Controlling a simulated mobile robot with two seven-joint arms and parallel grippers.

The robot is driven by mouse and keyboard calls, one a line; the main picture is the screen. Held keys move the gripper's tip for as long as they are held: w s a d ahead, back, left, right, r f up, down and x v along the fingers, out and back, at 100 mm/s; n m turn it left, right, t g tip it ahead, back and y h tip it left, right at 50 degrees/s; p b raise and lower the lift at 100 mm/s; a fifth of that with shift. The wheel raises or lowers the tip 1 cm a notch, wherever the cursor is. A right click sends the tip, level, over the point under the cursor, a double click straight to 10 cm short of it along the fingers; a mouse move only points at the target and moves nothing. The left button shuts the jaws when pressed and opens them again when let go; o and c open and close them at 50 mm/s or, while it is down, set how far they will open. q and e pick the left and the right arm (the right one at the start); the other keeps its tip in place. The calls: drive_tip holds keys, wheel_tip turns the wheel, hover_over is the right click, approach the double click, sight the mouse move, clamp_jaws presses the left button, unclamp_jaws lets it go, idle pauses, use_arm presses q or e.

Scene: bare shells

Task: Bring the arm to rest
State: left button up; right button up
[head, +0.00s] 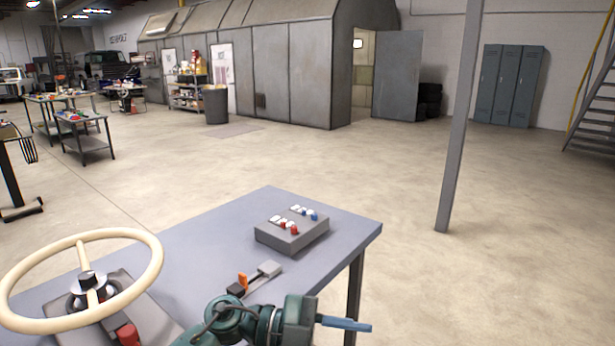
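A green arm of mine comes in at the bottom edge, left of the middle, and I take it to be my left arm. Its gripper (362,327) has blue fingers that point right, past the near right side of the grey table (200,240). The fingers overlap from this side, so I cannot tell whether they are open or shut. Nothing shows held at their tips. My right gripper is not in view.
On the table are a cream steering wheel (152,262), a grey button box (292,235) and a small lever (268,269) with an orange part. A grey post (459,120) stands to the right. Open floor lies beyond the table, with workbenches (85,142) far left.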

use_arm(q)
drive_tip(key=w+a+f+n+t+y+p, duration=0.1)
drive_tip(key=a+f+n+t+y, duration=0.3)
drive_tip(key=n+t, duration=0.6)
drive_tip(key=a+f+n+t+y+p, duration=0.1)
drive_tip(key=a+n+t, duration=0.5)
drive_tip(key=n+t, duration=0.4)
drive_tip(key=s+a+f+n+g+y+p, duration=0.1)
drive_tip(key=s+a+f+n+g+y, duration=0.5)
drive_tip(key=s+f, duration=0.8)
drive_tip(key=a+f+y, duration=0.2)
drive_tip(key=a, duration=0.2)
drive_tip(key=shift+a+n+g+y+p, duration=0.3)
drive_tip(key=shift+a+n+y+p, duration=0.05)
drive_tip(key=shift+n+y, duration=0.05)
drive_tip(key=shift+s, duration=0.1)
